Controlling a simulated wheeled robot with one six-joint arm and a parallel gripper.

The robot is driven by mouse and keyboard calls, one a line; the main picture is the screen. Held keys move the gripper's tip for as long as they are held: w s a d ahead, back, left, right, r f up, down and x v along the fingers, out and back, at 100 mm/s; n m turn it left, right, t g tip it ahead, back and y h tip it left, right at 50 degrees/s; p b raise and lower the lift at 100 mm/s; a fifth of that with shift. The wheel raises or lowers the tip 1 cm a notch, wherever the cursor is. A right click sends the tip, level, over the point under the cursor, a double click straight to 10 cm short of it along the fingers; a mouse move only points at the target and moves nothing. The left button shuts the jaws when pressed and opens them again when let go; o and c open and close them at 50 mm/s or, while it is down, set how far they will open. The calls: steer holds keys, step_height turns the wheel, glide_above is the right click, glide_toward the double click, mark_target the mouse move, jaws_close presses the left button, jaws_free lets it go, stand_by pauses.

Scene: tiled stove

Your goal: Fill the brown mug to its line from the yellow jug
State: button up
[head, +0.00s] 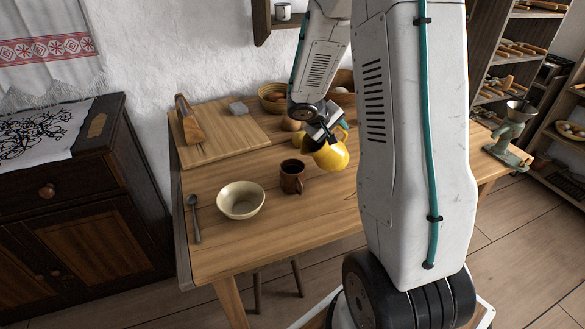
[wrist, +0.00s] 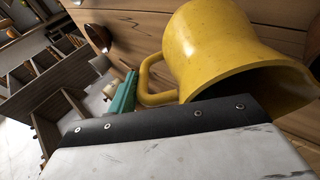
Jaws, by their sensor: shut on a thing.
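The yellow jug (head: 333,157) is at my gripper (head: 320,134), behind and to the right of the brown mug in the head view. It looks tilted, with its mouth side toward the left. The wrist view shows the jug (wrist: 215,55) large, its handle beside a green finger pad (wrist: 124,97). My gripper is shut on the jug. The brown mug (head: 291,178) stands upright on the table, apart from the jug. Its line and fill level cannot be made out. No stream of liquid shows.
A cream bowl (head: 241,201) and a spoon (head: 195,220) lie left of the mug on the wooden table (head: 285,228). A cutting board (head: 228,135), a yellow bowl (head: 270,97) and a wooden bowl (head: 345,78) are behind. My arm hides the table's right part.

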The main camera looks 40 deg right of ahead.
steer(key=shift+a+h, duration=0.3)
steer(key=shift+h, duration=0.2)
steer(key=shift+r, duration=0.1)
steer(key=shift+w+a+r+h+p, duration=0.1)
steer(key=shift+a+r+h+p, duration=0.4)
steer(key=shift+r+h+p, duration=0.3)
steer(key=shift+w+a+r+h+p, duration=0.1)
steer(key=shift+a+r+h+p, duration=0.5)
steer(key=shift+h, duration=0.3)
stand_by(1.4)
steer(key=shift+w+a+r+n+g+h+p, duration=0.15)
steer(key=shift+a+r+h+p, duration=0.2)
steer(key=shift+p, duration=0.35)
steer(key=shift+s+a+r+n+g+h+p, duration=0.1)
steer(key=shift+a+r+n+g+h+p, duration=0.1)
steer(key=shift+h+p, duration=0.35)
stand_by(3.1)
